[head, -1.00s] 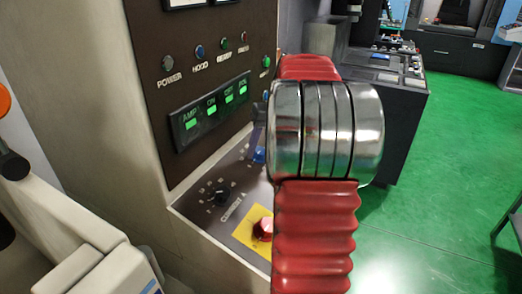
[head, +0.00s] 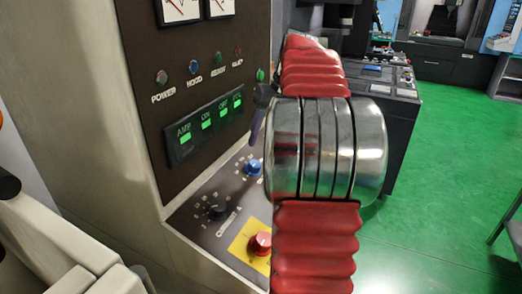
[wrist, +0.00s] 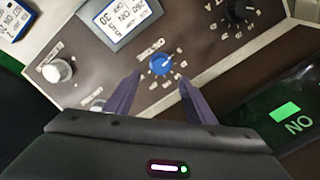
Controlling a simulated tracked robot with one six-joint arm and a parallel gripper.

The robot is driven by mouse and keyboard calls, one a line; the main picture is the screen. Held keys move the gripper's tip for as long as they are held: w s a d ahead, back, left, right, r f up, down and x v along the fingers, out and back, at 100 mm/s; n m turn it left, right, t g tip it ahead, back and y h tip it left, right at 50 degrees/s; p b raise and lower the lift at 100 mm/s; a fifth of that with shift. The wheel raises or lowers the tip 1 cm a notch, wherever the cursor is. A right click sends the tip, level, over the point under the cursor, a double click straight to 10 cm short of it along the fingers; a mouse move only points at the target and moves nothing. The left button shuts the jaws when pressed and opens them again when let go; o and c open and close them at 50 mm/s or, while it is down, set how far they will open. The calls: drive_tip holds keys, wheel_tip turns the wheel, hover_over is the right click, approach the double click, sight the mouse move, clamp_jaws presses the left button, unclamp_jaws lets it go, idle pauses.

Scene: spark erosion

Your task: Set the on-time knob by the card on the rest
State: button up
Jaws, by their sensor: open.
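A blue knob (wrist: 162,65) with a pale pointer mark sits on the brown sloping panel, inside a ring of small white marks. It also shows in the head view (head: 253,167). My gripper (wrist: 160,82) is open, its two purple fingers on either side of and short of the knob, with nothing between them. A white card-like face with dark upside-down print (wrist: 120,18) is in a grey frame on the panel; I make out "ON" and "30". A second printed white piece (wrist: 15,18) is cut off at the left. I cannot tell which is the card on the rest.
A black knob (head: 215,212) and a red button on a yellow plate (head: 261,242) are close by on the panel. Green-lit displays (head: 205,122) stand above. A silver knob (wrist: 58,71) lies left in the wrist view. My red-sleeved arm hides part of the panel.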

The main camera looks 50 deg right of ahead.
drive_tip(key=shift+v, duration=2.2)
drive_tip(key=a+f+n+h, duration=0.1)
drive_tip(key=a+f+n, duration=0.15)
drive_tip(key=a, duration=2.05)
drive_tip(key=s+a+f+n+t, duration=0.1)
drive_tip(key=s+a+f, duration=0.4)
drive_tip(key=a, duration=0.3)
drive_tip(key=s+a+f+n+t, duration=0.1)
drive_tip(key=s+a+f+n, duration=0.1)
drive_tip(key=s+a+f, duration=0.3)
drive_tip(key=a+f, duration=0.1)
drive_tip(key=a, duration=0.2)
drive_tip(key=shift+s+a+f+t+h, duration=0.2)
drive_tip(key=shift+a+f+t+h, duration=0.1)
drive_tip(key=shift+c, duration=0.6)
